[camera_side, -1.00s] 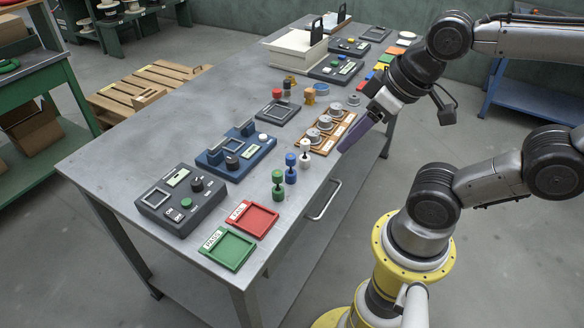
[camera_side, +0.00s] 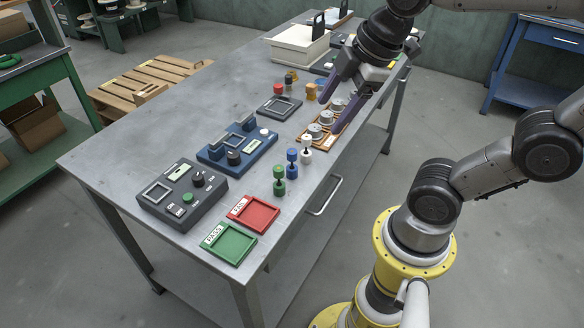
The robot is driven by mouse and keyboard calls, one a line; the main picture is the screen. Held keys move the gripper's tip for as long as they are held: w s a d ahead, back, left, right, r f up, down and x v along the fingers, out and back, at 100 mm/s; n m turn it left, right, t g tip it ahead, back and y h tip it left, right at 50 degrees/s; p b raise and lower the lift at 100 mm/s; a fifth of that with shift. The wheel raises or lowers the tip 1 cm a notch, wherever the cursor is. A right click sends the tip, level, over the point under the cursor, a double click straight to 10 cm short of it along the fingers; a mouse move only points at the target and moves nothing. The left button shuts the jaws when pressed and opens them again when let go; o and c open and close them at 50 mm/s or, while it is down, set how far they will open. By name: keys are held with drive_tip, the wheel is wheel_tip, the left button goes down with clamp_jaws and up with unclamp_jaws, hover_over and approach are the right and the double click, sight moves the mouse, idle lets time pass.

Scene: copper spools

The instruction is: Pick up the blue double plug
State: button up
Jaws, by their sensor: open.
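The blue double plug (camera_side: 292,162) stands upright near the front right edge of the grey table. It has two wider blue ends with a narrow middle. A green double plug (camera_side: 279,180) stands just in front of it and a white one (camera_side: 305,149) just behind it. My gripper (camera_side: 337,114) is open, with two purple fingers pointing down and spread apart. It is over the wooden tray area, behind and to the right of the plugs, and it holds nothing that I can see. It is clear of the blue plug.
A wooden tray (camera_side: 336,129) with metal spools lies under my gripper and is partly hidden. A blue device (camera_side: 240,147) and a dark grey device (camera_side: 182,195) stand left of the plugs. Red (camera_side: 253,214) and green (camera_side: 229,243) trays lie at the front. The table's left part is bare.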

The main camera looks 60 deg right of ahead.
drive_tip(key=w+d+f+n+g, duration=0.2)
drive_tip(key=w+f+n+g, duration=0.1)
drive_tip(key=w+n, duration=0.4)
drive_tip(key=g, duration=0.2)
hover_over(292, 168)
drive_tip(key=shift+m, duration=0.3)
drive_tip(key=f, duration=0.5)
drive_tip(key=shift+w+a+f, duration=0.15)
drive_tip(key=shift+w+f, duration=0.1)
drive_tip(key=shift+f, duration=0.1)
drive_tip(key=f, duration=1.4)
drive_tip(key=shift+s+d+f, duration=0.1)
drive_tip(key=shift+s+d, duration=0.05)
drive_tip(key=shift+d, duration=0.15)
drive_tip(key=shift+c, duration=0.2)
clamp_jaws()
